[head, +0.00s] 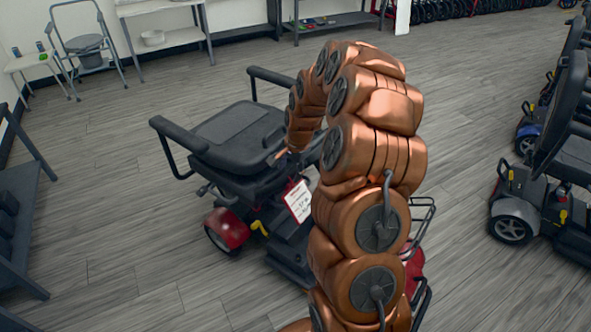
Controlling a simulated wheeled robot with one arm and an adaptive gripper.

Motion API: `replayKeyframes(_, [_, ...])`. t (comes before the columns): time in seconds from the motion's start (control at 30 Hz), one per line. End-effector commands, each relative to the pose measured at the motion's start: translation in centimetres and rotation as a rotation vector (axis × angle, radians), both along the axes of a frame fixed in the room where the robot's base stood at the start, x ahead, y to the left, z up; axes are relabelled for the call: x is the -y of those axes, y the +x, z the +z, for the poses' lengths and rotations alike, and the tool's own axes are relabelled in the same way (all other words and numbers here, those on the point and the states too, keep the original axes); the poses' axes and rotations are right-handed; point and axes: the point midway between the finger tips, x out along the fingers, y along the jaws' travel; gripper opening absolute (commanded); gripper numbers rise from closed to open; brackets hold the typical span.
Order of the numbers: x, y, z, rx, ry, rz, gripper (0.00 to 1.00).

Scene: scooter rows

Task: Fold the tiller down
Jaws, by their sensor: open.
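A scooter with a black padded seat (232,135) and a red rear fender (229,228) stands on the floor at the middle. A white price tag (299,201) hangs at its side. Part of its wire basket (425,214) shows to the right of my arm. My copper arm rises in front of the scooter and curls over and down towards the seat's right side. The tiller is hidden behind my arm, or I cannot make it out. Only a small copper tip of my gripper (281,156) shows by the seat edge; I see nothing held in it.
More scooters (545,190) stand in a row on the right. A commode chair (87,50) and shelf tables (170,30) are at the back left. A dark rack (22,215) is at the left edge. The wood floor around the scooter is clear.

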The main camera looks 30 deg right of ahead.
Motion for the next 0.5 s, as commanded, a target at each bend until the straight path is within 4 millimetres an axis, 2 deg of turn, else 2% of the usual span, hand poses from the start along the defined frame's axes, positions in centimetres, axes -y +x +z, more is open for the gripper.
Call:
replayKeyframes(0.2, [-0.1,0.5,-1.9,0.002,0.000,0.000,0.57])
replayKeyframes(0.5, [-0.1,0.5,-2.1,0.002,0.000,0.000,0.56])
